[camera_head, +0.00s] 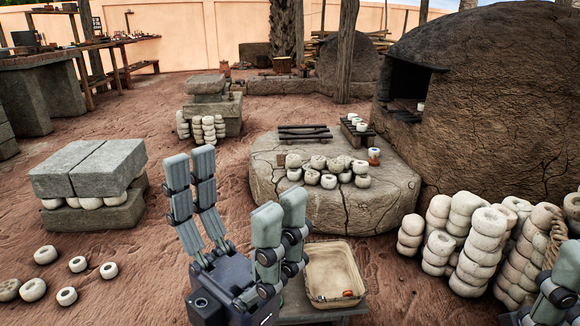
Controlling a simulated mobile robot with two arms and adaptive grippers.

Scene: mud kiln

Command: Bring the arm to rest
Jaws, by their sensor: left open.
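My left gripper (236,186) stands in the lower middle of the head view with its grey fingers pointing up. Its finger pairs are spread apart and nothing is between them. It appears in front of the round stone platform (385,207) and just left of a shallow tan tray (312,262). Part of my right gripper (555,295) shows at the lower right corner, cut off by the frame edge. Whether its fingers are apart cannot be seen.
The tray holds a small orange-red item (347,294). Stacks of pale clay rings (481,240) stand at the right near the domed kiln (500,110). Stone blocks (90,170) and loose rings (33,289) lie at the left. Bare ground lies between the blocks and platform.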

